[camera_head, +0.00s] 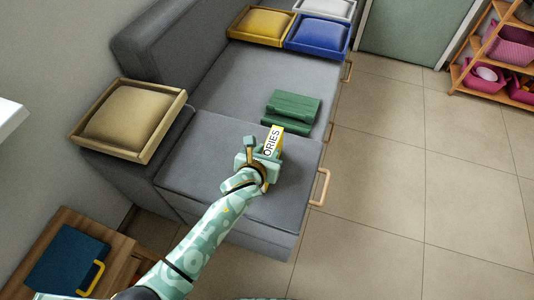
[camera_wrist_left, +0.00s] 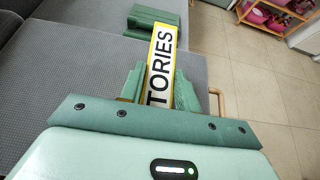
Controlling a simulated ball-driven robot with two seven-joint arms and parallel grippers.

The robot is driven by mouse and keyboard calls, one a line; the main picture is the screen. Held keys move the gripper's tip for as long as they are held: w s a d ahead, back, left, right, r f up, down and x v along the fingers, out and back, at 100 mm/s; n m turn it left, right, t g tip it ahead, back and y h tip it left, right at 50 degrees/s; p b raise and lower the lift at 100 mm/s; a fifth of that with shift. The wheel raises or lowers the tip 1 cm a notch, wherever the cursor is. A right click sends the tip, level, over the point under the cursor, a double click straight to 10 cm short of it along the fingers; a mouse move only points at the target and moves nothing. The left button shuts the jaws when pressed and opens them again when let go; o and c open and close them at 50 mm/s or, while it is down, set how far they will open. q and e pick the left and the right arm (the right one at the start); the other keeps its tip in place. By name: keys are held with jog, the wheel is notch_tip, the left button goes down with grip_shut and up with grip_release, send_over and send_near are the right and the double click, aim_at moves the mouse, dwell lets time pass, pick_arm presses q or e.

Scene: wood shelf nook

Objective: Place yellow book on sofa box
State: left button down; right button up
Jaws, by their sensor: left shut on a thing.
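The yellow book (camera_head: 273,142) has a white spine with black letters, of which "ORIES" shows in the head view. In the wrist view the book (camera_wrist_left: 161,65) stands between the green fingers with "TORIES" showing. My left gripper (camera_head: 260,160) is shut on it, over the near grey seat section. This grey section (camera_head: 200,165), with a wooden handle on its front, appears to be the sofa box. I cannot tell whether the book touches the seat; its lower end is hidden by the gripper. My right gripper is not in view.
A green block-like object (camera_head: 291,108) lies on the seat just beyond the book. A tan cushion tray (camera_head: 130,118) is on the left armrest. Yellow (camera_head: 262,25) and blue (camera_head: 318,35) cushion trays are at the back. A wooden handle (camera_head: 321,187) sticks out in front. Open floor is right.

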pick_arm(q)
jog(key=c, duration=1)
grip_release()
jog(key=shift+f, duration=0.15)
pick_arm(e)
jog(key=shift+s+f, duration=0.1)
pick_arm(q)
jog(key=shift+r+p, duration=0.25)
jog(key=shift+p, duration=0.05)
jog(key=p+v, duration=0.5)
jog(key=v, duration=0.7)
jog(key=shift+f+p, duration=0.15)
jog(key=shift+p, duration=0.2)
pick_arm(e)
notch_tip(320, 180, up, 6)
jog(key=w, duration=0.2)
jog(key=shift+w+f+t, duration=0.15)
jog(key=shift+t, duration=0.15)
